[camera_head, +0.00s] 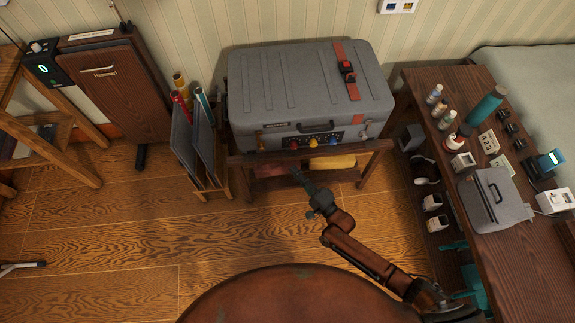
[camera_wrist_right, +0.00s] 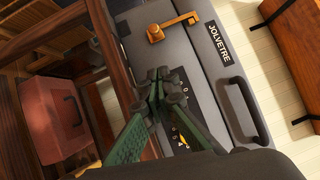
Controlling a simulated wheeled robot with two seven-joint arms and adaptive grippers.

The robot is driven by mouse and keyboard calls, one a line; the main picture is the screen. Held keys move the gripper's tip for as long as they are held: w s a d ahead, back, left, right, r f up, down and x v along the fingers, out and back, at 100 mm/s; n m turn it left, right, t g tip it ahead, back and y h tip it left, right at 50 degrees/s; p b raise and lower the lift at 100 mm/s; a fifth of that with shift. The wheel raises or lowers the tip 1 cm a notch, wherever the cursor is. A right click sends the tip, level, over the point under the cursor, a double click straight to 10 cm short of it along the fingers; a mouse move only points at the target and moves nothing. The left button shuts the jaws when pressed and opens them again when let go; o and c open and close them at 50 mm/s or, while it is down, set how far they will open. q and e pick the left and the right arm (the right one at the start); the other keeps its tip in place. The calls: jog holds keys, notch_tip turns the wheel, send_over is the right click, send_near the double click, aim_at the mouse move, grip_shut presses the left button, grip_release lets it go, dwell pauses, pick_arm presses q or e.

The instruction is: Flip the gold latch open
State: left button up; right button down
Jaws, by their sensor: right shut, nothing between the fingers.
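A grey hard suitcase (camera_head: 300,90) lies on a wooden stand, its front facing me. A gold latch (camera_head: 260,139) is at the left of its front face. In the right wrist view the gold latch (camera_wrist_right: 174,27) shows clearly as a bar with a raised end, beside the JOLVETRE label. My right gripper (camera_head: 298,174) is just in front of the stand, below the suitcase front. In the wrist view its green fingers (camera_wrist_right: 162,78) are together and empty, apart from the latch in the picture. The fingers partly hide the dial panel. My left gripper is not in view.
A dial panel (camera_head: 314,141) with coloured knobs and a dark handle (camera_wrist_right: 240,112) are on the suitcase front. A folder rack (camera_head: 203,150) stands left of the stand. A desk (camera_head: 465,205) with several small items is at the right.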

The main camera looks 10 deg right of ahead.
jog(key=b, duration=0.2)
send_near(263, 145)
jog(key=w+d, duration=0.1)
jog(key=w, duration=0.2)
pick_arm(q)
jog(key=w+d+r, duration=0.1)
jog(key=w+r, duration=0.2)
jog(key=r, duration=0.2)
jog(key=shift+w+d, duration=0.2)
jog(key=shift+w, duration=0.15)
pick_arm(e)
jog(key=shift+w+a+r, duration=0.15)
jog(key=shift+a, duration=0.75)
jog(key=shift+w+a+r, duration=0.2)
jog(key=shift+a, duration=0.7)
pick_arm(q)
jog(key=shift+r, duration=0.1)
